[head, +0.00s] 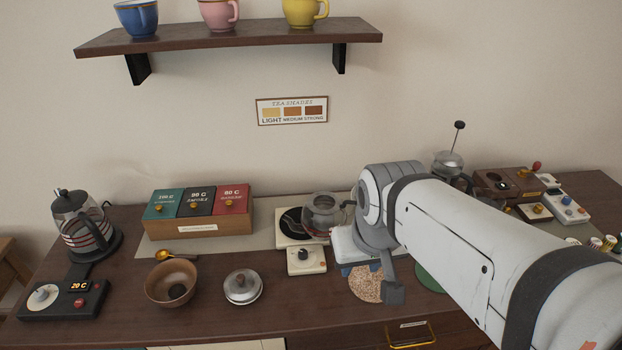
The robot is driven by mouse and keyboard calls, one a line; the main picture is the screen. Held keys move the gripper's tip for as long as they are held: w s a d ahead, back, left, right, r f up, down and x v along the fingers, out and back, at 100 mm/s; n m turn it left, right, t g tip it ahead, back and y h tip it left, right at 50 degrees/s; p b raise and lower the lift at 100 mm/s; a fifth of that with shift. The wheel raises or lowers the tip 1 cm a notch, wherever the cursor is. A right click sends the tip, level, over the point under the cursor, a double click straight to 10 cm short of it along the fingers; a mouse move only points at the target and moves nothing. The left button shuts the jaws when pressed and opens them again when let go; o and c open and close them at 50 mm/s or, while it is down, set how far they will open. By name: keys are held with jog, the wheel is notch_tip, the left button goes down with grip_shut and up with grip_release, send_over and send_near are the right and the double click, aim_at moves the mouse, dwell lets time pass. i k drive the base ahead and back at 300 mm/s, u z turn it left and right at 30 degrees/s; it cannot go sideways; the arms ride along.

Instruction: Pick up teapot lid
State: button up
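A wooden bowl (172,283) stands left of the lid. A small white box with a knob (306,261) stands to its right, beside a cork coaster (368,286). A kettle (80,222) and control panel (65,299) are at left. Tea boxes (199,213) stand behind; a shelf (230,37) hangs above.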

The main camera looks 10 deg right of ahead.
aim_at(242, 285)
jog(key=z, duration=1.45)
jog(key=k, duration=1.35)
jog(key=u, duration=1.3)
jog(key=i, duration=1)
